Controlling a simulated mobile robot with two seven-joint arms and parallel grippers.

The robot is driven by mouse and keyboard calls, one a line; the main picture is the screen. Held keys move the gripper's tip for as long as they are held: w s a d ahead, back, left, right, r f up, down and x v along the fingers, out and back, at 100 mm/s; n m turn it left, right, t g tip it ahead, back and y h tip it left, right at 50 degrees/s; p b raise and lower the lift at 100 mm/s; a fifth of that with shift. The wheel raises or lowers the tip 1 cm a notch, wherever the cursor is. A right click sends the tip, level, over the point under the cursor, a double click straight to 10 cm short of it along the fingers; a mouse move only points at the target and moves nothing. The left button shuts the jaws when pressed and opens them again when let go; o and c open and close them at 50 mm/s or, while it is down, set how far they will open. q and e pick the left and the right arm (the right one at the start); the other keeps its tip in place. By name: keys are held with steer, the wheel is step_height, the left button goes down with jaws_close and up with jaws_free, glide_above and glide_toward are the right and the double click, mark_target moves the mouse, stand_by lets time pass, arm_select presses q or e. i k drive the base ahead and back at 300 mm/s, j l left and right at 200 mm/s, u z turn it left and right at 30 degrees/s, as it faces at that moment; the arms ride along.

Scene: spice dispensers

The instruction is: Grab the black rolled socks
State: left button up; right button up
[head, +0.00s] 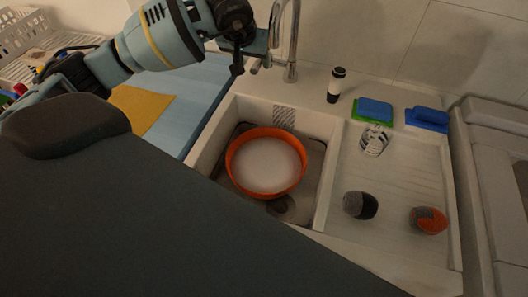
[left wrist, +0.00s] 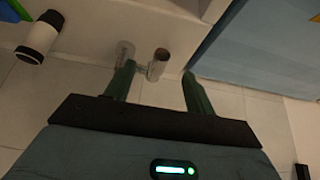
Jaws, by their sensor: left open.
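The black rolled socks (head: 360,205), a dark ball with a grey side, lie on the drainboard right of the sink basin. My left gripper (head: 255,62) is high at the back of the sink beside the faucet, well away from the socks. In the left wrist view its two green fingers (left wrist: 158,82) are spread apart, with the metal faucet (left wrist: 157,66) showing near and between them. The jaws hold nothing. The socks are not visible in the left wrist view. My right gripper is not in view.
An orange-rimmed bowl (head: 231,171) sits in the sink. A grey-and-orange ball (head: 429,220) and a striped white item (head: 375,141) lie on the drainboard. Behind stand a black-and-white dispenser (head: 336,86) and blue sponges (head: 375,109). A yellow cloth (head: 143,107) lies left.

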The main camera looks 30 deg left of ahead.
mark_target(361, 206)
steer(key=k+l, duration=0.15)
steer(key=k, duration=0.35)
steer(key=k+l, duration=0.2)
steer(key=k, duration=0.25)
